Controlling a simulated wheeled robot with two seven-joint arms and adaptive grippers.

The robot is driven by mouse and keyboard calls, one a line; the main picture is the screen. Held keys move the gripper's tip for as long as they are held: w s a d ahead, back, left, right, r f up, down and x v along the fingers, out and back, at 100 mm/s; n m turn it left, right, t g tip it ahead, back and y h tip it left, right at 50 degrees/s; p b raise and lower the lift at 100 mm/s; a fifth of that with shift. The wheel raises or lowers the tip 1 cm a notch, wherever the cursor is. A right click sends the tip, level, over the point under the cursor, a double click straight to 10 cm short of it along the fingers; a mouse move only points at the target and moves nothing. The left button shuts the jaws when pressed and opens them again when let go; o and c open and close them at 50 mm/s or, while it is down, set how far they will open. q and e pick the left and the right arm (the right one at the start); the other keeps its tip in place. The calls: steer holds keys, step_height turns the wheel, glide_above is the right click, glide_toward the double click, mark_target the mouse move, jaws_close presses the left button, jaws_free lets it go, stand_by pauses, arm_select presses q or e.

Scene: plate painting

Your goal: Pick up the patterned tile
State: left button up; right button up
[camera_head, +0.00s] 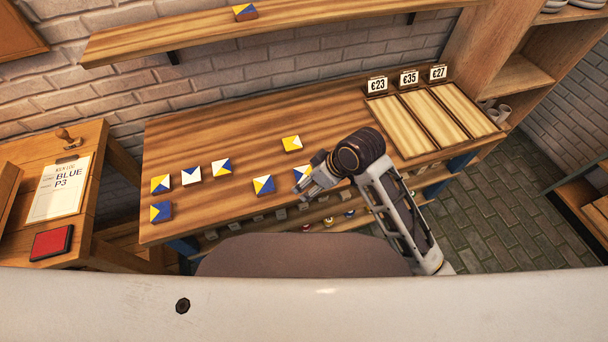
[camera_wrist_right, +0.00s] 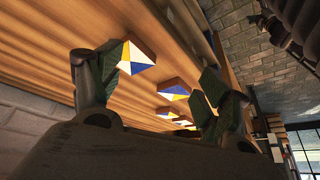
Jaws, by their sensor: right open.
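Several small square patterned tiles in blue, yellow and white lie on the wooden table (camera_head: 230,140). One tile (camera_head: 302,172) lies near the front edge, partly hidden by my right gripper (camera_head: 312,181). Others include a blue, yellow and white tile (camera_head: 264,184) to its left and a yellow and white tile (camera_head: 292,143) behind it. My right gripper is open and empty. In the right wrist view a tile (camera_wrist_right: 137,57) shows beyond and between the fingers, closer to the left finger, with more tiles (camera_wrist_right: 174,92) farther off. My left gripper is not in view.
Light wooden panels (camera_head: 436,121) with price signs are at the table's right end. A side table (camera_head: 88,215) at left holds a BLUE P3 sheet (camera_head: 62,188), a stamp and a red pad (camera_head: 51,243). Another tile (camera_head: 244,12) sits on the wall shelf (camera_head: 280,33).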

steer(key=a+r+n, duration=0.2)
steer(key=a, duration=0.1)
step_height(320, 180, up, 6)
steer(key=n+g+h, duration=0.3)
steer(key=n+h, duration=0.2)
steer(key=n, duration=0.3)
glide_above(305, 174)
steer(key=shift+w+a+r, duration=0.1)
steer(key=shift+w+r, duration=0.05)
steer(key=shift+w, duration=0.05)
stand_by(0.5)
steer(key=shift+f, duration=4.35)
steer(key=shift+s+f, duration=0.1)
steer(key=shift+f, duration=2.5)
